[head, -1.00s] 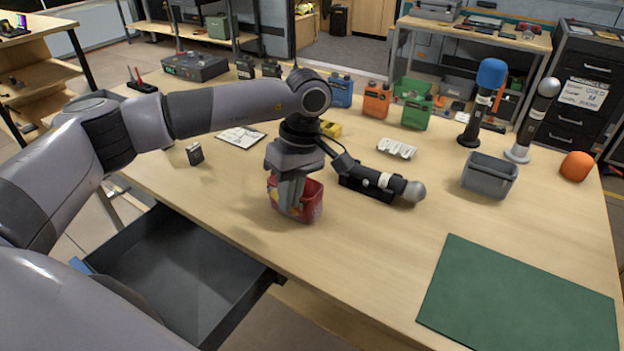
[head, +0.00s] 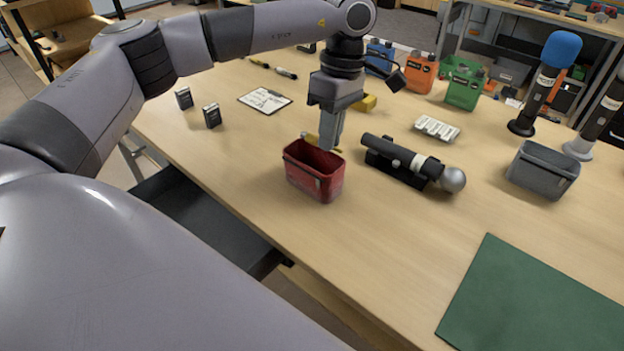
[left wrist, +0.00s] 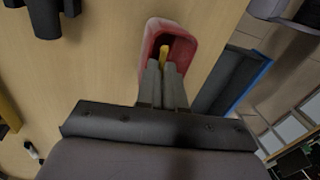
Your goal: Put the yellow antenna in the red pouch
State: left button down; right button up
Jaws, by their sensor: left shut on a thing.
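The red pouch (head: 316,178) stands open on the wooden table, and its open top also shows in the left wrist view (left wrist: 150,42). My left gripper (head: 329,143) points down at the pouch's far rim. Its fingers are shut on the yellow antenna (head: 309,138), which shows only as small yellow bits beside the fingers in the head view. In the left wrist view a short yellow length of it (left wrist: 163,52) shows between the fingertips, against the pouch's dark opening. Most of the antenna is hidden by the fingers. My right gripper is not in view.
A black microphone with a silver head (head: 452,180) lies on a holder right of the pouch. A grey bin (head: 543,172) and green mat (head: 530,300) are further right. A yellow block (head: 368,103) is behind the gripper. The table left of the pouch is mostly clear.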

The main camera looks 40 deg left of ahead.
pick_arm(q)
jog(key=shift+f, duration=0.6)
jog(key=c, duration=1.2)
grip_release()
jog(key=shift+w+r, duration=0.25)
jog(key=shift+r, duration=0.95)
jog(key=shift+w+r, duration=0.25)
jog(key=shift+r, duration=0.9)
jog(key=shift+w+r, duration=0.25)
jog(key=shift+r, duration=0.95)
